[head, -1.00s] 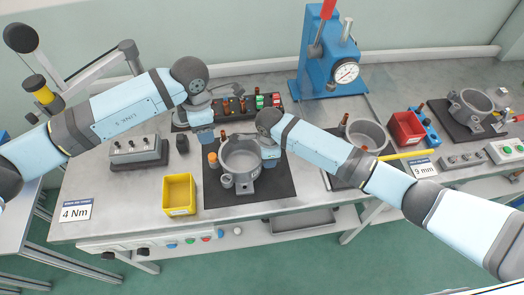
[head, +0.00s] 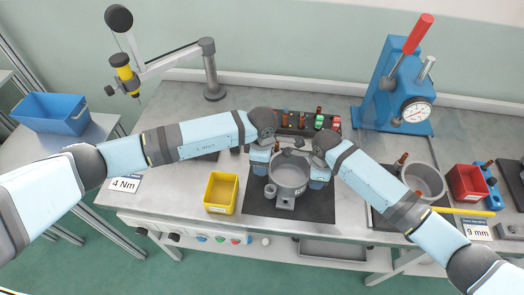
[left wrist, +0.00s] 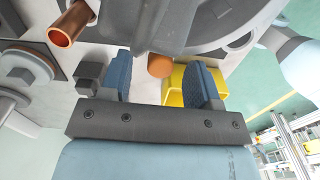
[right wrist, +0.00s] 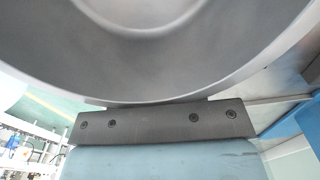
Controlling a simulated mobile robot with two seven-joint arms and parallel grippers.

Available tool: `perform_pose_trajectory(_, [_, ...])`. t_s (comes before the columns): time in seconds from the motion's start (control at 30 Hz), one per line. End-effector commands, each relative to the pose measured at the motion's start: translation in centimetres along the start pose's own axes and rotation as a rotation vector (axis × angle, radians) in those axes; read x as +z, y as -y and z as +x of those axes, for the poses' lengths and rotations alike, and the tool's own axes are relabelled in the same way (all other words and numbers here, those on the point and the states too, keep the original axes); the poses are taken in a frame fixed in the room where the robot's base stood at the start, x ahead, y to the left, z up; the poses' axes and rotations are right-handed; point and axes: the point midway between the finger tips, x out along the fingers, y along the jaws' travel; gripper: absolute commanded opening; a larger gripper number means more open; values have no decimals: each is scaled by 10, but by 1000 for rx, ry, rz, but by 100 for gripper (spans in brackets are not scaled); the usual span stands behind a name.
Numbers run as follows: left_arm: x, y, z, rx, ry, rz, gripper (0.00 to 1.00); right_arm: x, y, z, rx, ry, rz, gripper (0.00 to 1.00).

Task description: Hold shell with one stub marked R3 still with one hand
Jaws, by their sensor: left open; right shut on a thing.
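A grey shell (head: 289,180) stands upright on a black mat (head: 318,208) in the head view. No R3 mark can be read. My right gripper (head: 320,178) is shut on the shell's right side; the shell's wall (right wrist: 170,75) fills the top of the right wrist view. My left gripper (head: 261,162) is at the shell's left side, jaws open. In the left wrist view, an orange-copper end (left wrist: 160,66) lies between the open blue fingers (left wrist: 160,80), beyond them. A copper tube (left wrist: 72,24) shows at upper left, by the grey shell underside.
A yellow bin (head: 221,193) is left of the mat. A rack with small coloured parts (head: 318,121) stands behind. A second shell (head: 422,182) and a red bin (head: 467,182) are at right. A blue press with dial (head: 402,105) stands at the back. A blue bin (head: 55,112) is far left.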

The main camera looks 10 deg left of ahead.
Motion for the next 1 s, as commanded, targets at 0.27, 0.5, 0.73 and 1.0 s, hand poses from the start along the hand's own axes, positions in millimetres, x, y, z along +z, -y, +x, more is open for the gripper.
perform_pose_trajectory(0.27, [0, 0, 9, -1, 0, 0, 56, 1, -1, 0, 2, 0, -2, 1])
perform_pose_trajectory(0.5, [0, 0, 8, -1, 0, 0, 33, 1, -1, 0, 2, 0, -2, 1])
perform_pose_trajectory(0.73, [0, 0, 8, 0, 0, -1, 14, 1, -1, 1, 2, 0, -2, 1])
perform_pose_trajectory(1.0, [0, 0, 8, 0, 0, -1, 0, 1, -1, 0, 2, 0, -2, 1])
